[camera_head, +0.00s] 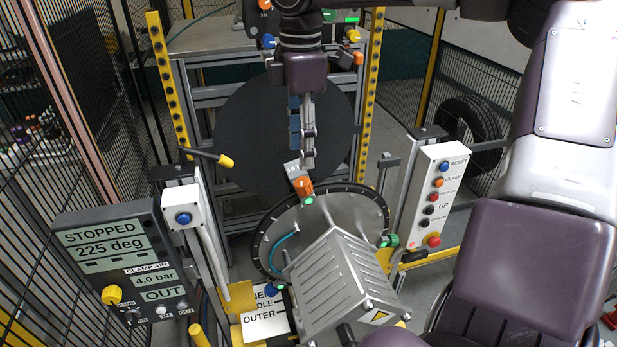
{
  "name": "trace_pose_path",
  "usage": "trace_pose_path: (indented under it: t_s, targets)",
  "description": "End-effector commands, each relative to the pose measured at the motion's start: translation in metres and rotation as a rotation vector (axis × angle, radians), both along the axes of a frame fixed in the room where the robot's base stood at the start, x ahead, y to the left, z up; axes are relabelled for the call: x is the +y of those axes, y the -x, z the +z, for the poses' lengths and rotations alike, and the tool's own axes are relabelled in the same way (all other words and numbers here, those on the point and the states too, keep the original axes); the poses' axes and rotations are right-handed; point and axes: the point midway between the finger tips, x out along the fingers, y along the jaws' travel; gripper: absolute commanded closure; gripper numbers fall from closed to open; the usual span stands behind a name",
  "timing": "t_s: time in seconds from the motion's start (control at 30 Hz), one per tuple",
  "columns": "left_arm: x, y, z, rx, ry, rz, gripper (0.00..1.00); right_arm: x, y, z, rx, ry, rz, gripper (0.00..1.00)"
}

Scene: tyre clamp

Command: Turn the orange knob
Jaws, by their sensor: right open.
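The orange knob (303,186) sits at the top rim of a round grey disc (325,222) with a dark edge, with a small pale block just above it. My right gripper (304,160) comes down from the top of the head view, its fingers pointing down at the knob. It is open, and its fingertips are just above the knob and the pale block. I cannot tell whether they touch. Nothing shows held. My left gripper is not in view.
A green knob (390,241) and a blue knob (273,290) sit elsewhere on the disc's rim. A ribbed metal box (342,280) stands in front. A display (112,262) reads STOPPED, 225 deg. A white button panel (436,200) stands right; mesh fencing is left.

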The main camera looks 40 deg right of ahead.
Motion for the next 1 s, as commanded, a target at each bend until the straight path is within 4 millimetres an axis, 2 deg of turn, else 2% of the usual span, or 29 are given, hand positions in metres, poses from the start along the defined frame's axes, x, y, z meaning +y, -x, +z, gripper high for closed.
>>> trace_pose_path:
  t_s: [0.17, 0.4, 0.57, 0.9, 1.0]
  targets:
    - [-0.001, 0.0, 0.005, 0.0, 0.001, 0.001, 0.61, -0.001, 0.002, -0.014, 0.009, 0.008, -0.005, 0.58]
    - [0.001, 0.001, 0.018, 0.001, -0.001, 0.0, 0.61, 0.0, 0.002, -0.053, 0.008, 0.005, -0.004, 0.58]
    - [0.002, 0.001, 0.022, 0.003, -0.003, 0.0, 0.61, -0.001, 0.002, -0.071, 0.006, 0.006, -0.004, 0.58]
    - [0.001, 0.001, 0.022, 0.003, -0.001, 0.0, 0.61, -0.001, 0.001, -0.077, 0.002, 0.007, -0.005, 0.58]
    - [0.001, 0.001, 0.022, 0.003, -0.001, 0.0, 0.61, -0.001, 0.001, -0.077, 0.002, 0.007, -0.005, 0.68]
